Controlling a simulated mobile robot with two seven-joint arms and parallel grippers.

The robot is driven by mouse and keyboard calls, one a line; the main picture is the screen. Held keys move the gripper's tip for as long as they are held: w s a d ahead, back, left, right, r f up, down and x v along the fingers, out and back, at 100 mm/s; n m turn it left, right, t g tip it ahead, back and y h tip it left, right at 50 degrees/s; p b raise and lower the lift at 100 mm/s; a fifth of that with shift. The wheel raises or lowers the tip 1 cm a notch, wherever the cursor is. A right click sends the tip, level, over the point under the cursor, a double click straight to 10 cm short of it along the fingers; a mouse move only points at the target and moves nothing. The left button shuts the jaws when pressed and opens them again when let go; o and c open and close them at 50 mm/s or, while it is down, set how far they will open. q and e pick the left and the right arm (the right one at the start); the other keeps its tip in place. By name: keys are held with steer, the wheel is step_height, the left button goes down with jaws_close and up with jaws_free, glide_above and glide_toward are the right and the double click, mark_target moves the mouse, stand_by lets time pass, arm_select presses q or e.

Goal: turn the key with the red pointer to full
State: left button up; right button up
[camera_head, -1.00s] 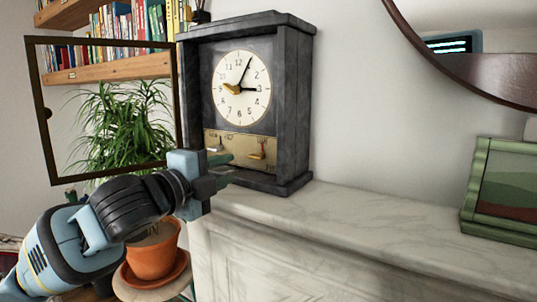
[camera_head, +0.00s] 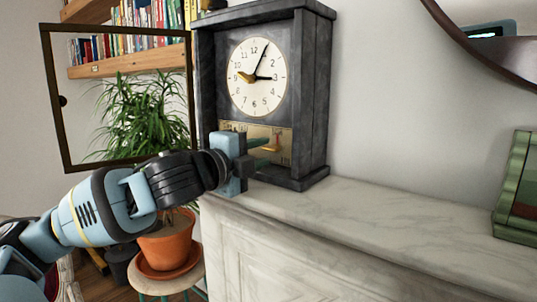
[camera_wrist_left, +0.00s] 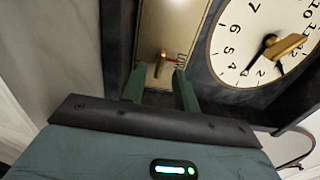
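The dark grey mantel clock (camera_head: 312,100) stands on the marble mantel with its glass door (camera_head: 46,105) swung open to the left. The brass key with the red pointer (camera_head: 274,146) is on the brass plate (camera_head: 284,132) below the dial; it also shows in the left wrist view (camera_wrist_left: 163,57). My left gripper (camera_head: 263,151) is in front of the plate, close to this key. In the left wrist view its two green fingers (camera_wrist_left: 160,84) are apart, one toward each side of the key, with nothing visibly held. Gripper and arm hide the plate's left part. My right gripper is out of view.
A larger brass key (camera_head: 246,78) sits on the white dial (camera_head: 258,90). A potted plant (camera_head: 166,244) stands on a stool at lower left. The mantel (camera_head: 380,200) between is clear.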

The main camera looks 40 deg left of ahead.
mark_target(273, 148)
arm_select(q)
steer(key=shift+w+a+f+b, duration=0.15)
steer(key=shift+w+b, duration=0.1)
steer(key=shift+w, duration=0.2)
steer(key=shift+w+a+f+b, duration=0.15)
steer(key=shift+w+b, duration=0.1)
steer(key=shift+w, duration=0.2)
steer(key=shift+w+d+r+b, duration=0.1)
steer(key=shift+w+r+b, duration=0.2)
steer(key=shift+w, duration=0.2)
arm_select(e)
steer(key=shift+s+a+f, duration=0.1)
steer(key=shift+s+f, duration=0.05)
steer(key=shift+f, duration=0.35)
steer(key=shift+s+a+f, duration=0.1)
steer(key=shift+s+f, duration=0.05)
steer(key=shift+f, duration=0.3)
arm_select(q)
jaws_close()
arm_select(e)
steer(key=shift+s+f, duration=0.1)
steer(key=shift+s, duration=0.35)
